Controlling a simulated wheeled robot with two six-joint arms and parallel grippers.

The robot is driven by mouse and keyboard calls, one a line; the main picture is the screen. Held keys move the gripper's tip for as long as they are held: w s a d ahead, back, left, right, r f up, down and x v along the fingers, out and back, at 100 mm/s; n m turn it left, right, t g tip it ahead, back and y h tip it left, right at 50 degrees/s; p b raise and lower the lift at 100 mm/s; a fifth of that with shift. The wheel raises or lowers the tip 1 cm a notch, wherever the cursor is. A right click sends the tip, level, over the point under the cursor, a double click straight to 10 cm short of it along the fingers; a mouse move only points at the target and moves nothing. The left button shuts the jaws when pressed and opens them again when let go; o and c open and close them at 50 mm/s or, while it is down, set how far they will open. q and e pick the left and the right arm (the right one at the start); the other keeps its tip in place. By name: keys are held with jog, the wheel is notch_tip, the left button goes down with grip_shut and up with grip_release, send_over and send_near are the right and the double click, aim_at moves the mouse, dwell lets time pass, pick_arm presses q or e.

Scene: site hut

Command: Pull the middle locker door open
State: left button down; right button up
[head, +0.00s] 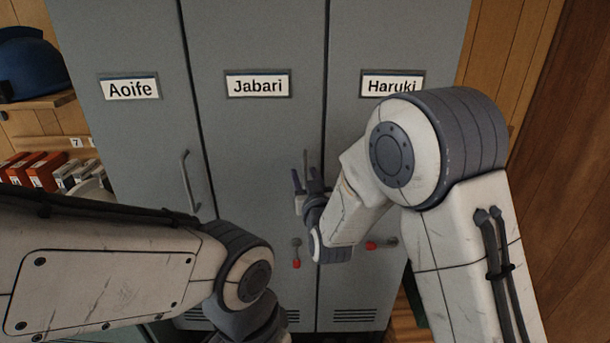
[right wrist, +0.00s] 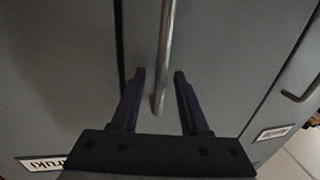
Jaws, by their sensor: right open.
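The middle locker door (head: 250,150) is grey, labelled "Jabari" (head: 258,85), and looks flush with the doors beside it. Its upright bar handle (head: 305,160) is near its right edge, partly hidden by my right gripper (head: 311,182). In the right wrist view the handle (right wrist: 165,60) runs down between the two dark fingers of that gripper (right wrist: 160,85), with space on both sides. The gripper is open. A red-tipped lever (head: 296,254) hangs straight down lower on this door. My left arm crosses the lower left; its gripper fingers are out of view.
The left door, labelled "Aoife" (head: 129,87), has its own handle (head: 188,180). The right door, labelled "Haruki" (head: 391,85), has a red-tipped lever (head: 372,245) lying sideways. A shelf with a blue helmet (head: 30,65) and small boxes is at left; a wooden wall (head: 565,130) is at right.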

grip_shut()
dwell(1.3)
